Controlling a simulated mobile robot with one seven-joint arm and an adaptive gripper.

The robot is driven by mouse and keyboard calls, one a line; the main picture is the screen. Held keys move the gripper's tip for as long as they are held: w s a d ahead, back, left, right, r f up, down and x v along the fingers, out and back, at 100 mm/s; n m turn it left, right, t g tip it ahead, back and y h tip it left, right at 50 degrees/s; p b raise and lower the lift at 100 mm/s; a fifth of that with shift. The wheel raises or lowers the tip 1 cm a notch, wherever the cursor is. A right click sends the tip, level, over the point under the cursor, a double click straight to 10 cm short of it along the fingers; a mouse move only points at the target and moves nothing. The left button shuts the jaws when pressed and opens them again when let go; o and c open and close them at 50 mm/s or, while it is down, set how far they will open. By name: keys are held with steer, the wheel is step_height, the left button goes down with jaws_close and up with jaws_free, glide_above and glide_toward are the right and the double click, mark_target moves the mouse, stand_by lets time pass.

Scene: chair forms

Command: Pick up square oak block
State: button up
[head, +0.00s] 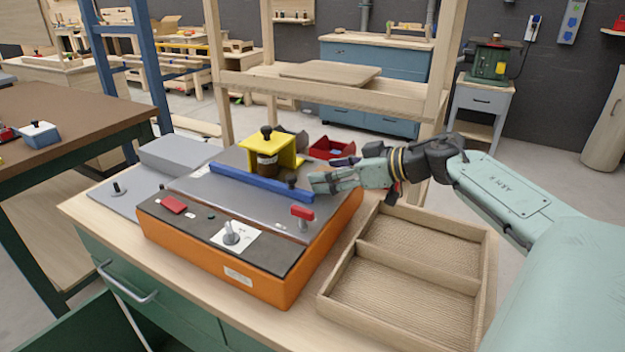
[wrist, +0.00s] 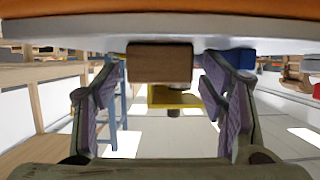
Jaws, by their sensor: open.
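A brown square wooden block (wrist: 160,62) shows in the wrist view, in the gap between my open fingers and in front of a yellow guard (wrist: 172,97). The fingers do not visibly touch it. In the head view my gripper (head: 322,182) is over the right side of an orange-sided machine, to the right of the yellow guard (head: 288,148). A dark brown thing (head: 267,166) shows under that guard; I cannot tell whether it is the block. My gripper may hide the block there.
A blue fence (head: 258,183) crosses the machine top (head: 215,203) just left of my gripper. A red-topped knob (head: 302,213) stands near the front right edge. A two-compartment wooden tray (head: 334,303) lies right of the machine. A red bin (head: 332,149) is behind.

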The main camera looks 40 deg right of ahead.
steer(key=shift+s+r, duration=0.1)
steer(key=shift+s, duration=0.05)
steer(key=shift+c, duration=0.4)
steer(key=c, duration=1.2)
steer(key=shift+o, duration=0.2)
